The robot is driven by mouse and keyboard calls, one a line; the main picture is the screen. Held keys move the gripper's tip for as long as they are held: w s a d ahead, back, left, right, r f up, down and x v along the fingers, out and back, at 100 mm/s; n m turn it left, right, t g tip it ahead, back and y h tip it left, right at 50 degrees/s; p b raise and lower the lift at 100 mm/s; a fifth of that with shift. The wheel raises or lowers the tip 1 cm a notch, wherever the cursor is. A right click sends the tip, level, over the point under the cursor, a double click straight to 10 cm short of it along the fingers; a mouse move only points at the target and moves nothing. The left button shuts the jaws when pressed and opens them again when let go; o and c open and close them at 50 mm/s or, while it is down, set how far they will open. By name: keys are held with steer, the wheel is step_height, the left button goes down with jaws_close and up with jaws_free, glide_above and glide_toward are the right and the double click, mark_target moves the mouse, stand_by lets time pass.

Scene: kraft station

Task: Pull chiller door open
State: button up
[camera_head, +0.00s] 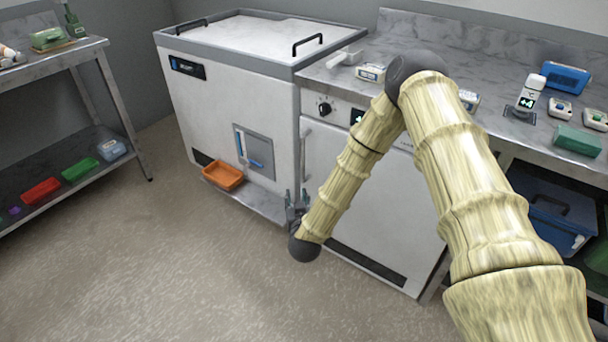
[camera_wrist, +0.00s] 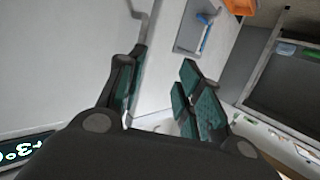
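The white chiller door (camera_head: 365,205) is set under the counter and looks closed. Its vertical grey bar handle (camera_head: 304,150) runs along its left edge. My gripper (camera_head: 296,200) is low by the door's left edge, near the handle's lower end. In the wrist view, the two teal-padded fingers (camera_wrist: 165,95) are apart, with a gap between them. A grey bar that looks like the handle (camera_wrist: 141,28) passes behind the finger on the left. I cannot tell whether the fingers touch it. My arm hides part of the door in the head view.
A large white cabinet (camera_head: 225,105) with lid handles stands directly left of the door. An orange bin (camera_head: 223,176) sits at its base. The counter (camera_head: 500,125) above holds several small items. Open floor (camera_head: 170,260) lies in front; a shelf rack (camera_head: 70,165) stands at far left.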

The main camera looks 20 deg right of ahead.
mark_target(303, 162)
steer(key=w+d+r+h+b, duration=0.1)
steer(key=w+d, duration=0.1)
steer(key=w, duration=0.3)
steer(key=w+d+r+m+t+h+b, duration=0.1)
steer(key=w+d, duration=0.1)
steer(key=w, duration=0.3)
steer(key=w+d+b, duration=0.2)
steer(key=w, duration=0.3)
steer(key=shift+w+d+r+m+t+h, duration=0.2)
steer(key=shift+d+r+m+t+h, duration=0.1)
steer(key=shift+d+r+t+h, duration=0.1)
jaws_close()
steer(key=shift+d, duration=0.1)
